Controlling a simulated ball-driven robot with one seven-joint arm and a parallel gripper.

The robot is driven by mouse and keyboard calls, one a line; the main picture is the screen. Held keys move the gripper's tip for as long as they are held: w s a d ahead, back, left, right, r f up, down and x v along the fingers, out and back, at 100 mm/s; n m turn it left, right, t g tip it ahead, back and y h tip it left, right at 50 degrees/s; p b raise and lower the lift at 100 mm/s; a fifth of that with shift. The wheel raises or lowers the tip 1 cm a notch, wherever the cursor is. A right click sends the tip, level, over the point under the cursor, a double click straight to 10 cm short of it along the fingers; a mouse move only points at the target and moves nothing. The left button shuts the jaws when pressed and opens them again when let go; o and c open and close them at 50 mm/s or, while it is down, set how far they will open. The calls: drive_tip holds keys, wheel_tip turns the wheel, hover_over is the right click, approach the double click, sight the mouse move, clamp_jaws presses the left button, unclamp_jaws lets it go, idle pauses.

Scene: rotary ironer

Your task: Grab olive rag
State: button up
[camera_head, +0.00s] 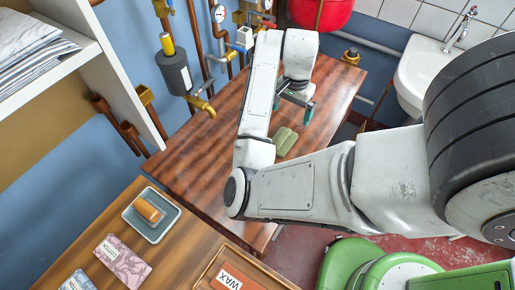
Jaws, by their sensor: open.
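The olive rag (286,141) lies folded on the reddish-brown wooden table (190,160), just right of my forearm. My gripper (292,108) is above the table, a little beyond and above the rag in the picture. Its dark fingers with teal tips are apart, and I see nothing between them. The gripper does not appear to touch the rag. My arm hides part of the table around the rag.
A nearer wooden surface holds a grey tray (136,233) with an orange item, printed cloth packets (122,262) and a box labelled WAX (232,280). Pipes and a brass tap (203,105) line the back wall. A red tub (320,12) and white sink (420,75) stand beyond.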

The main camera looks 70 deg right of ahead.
drive_tip(key=shift+w+a+f, duration=0.2)
drive_tip(key=shift+a+f, duration=0.1)
drive_tip(key=shift+f, duration=0.35)
drive_tip(key=b, duration=0.1)
hover_over(286, 133)
wheel_tip(286, 133, down, 4)
drive_tip(key=shift+w+f, duration=0.1)
drive_tip(key=shift+f, duration=0.05)
drive_tip(key=shift+d+f, duration=0.1)
drive_tip(key=shift+f, duration=2.6)
drive_tip(key=shift+c, duration=0.3)
drive_tip(key=c, duration=1)
drive_tip(key=shift+r, duration=0.1)
